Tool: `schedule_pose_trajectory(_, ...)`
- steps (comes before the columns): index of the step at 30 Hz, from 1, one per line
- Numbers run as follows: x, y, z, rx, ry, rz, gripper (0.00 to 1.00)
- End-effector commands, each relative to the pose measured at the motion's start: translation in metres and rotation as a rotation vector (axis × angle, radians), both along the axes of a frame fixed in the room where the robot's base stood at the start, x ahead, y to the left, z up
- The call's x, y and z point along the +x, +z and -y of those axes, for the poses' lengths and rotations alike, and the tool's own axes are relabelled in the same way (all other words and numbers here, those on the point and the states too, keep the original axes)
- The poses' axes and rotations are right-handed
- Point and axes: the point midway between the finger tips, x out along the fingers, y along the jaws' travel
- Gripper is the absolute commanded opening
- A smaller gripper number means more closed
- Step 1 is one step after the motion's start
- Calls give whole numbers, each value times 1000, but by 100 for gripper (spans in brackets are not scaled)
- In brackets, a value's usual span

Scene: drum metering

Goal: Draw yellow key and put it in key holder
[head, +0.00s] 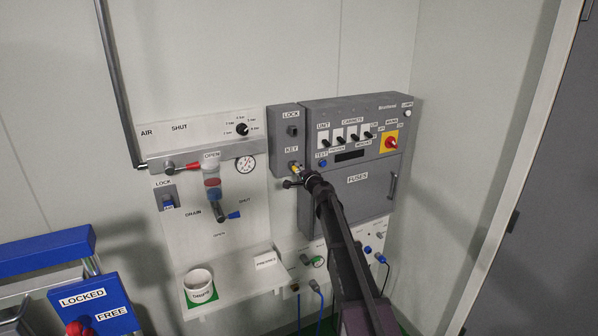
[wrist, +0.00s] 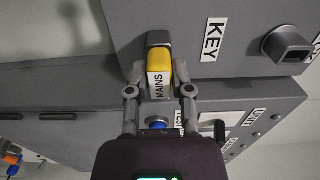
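The yellow key (wrist: 159,60), with a white tag reading MAINS, is between the fingertips of my gripper (wrist: 160,82). The fingers appear closed on its two sides. Its far end meets a dark socket (wrist: 159,39) in the wrist view; how deep it sits is hidden. In the head view, the yellow key (head: 295,166) shows just under the KEY label on the narrow grey box (head: 286,118), at the tip of my gripper (head: 299,175). This socket by the KEY label appears to be the key holder. A second, empty-looking socket (head: 292,131) is under the LOCK label.
The grey FUSES cabinet (head: 352,207), with switches and a yellow-red rotary switch (head: 390,143), adjoins on the right. A valve panel with a red lever (head: 183,168) and gauge (head: 245,164) is to the left. A shelf with a white cup (head: 199,285) is below.

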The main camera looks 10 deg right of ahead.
Motion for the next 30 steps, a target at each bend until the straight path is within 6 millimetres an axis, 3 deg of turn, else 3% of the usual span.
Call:
schedule_pose_trajectory(1, 1, 0, 0, 0, 0, 0, 48)
schedule_pose_trajectory(3, 1, 0, 0, 0, 0, 0, 67)
schedule_pose_trajectory(19, -4, 0, 1, 0, 0, 0, 67)
schedule_pose_trajectory(30, -46, 0, 14, 0, -1, 0, 67)
